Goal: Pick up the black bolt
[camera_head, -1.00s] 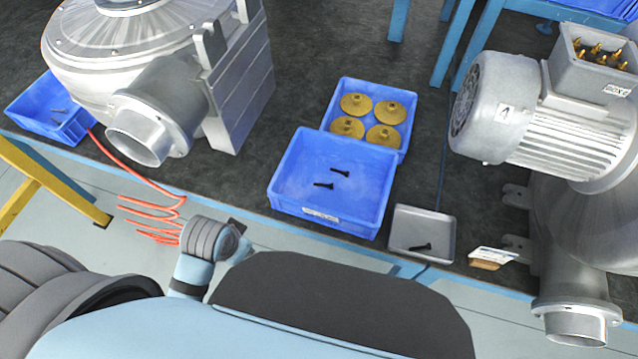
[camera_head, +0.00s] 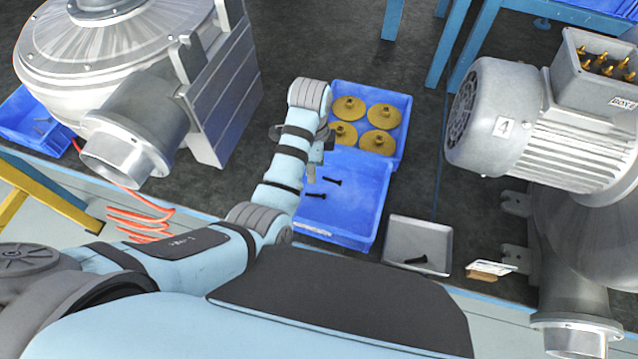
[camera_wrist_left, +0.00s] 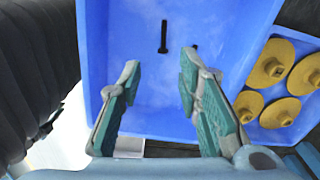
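Two black bolts lie in the large blue bin (camera_head: 367,215), an upper one (camera_head: 332,181) and a lower one (camera_head: 315,195). Another black bolt (camera_head: 416,259) lies in the grey metal tray (camera_head: 440,232). My left gripper (camera_head: 325,147) is by the upper left of the large bin in the head view, its fingers partly hidden. In the left wrist view the gripper (camera_wrist_left: 160,72) is open and empty. One bolt (camera_wrist_left: 164,37) shows there on the bin floor, beyond and between the fingertips, not touching them. My right gripper is not in view.
A smaller blue bin with several brass flanged parts (camera_head: 380,143) adjoins the large bin. A blower housing (camera_head: 125,145) stands at the left, and a motor (camera_head: 540,125) at the right. A small card (camera_head: 490,269) lies right of the tray.

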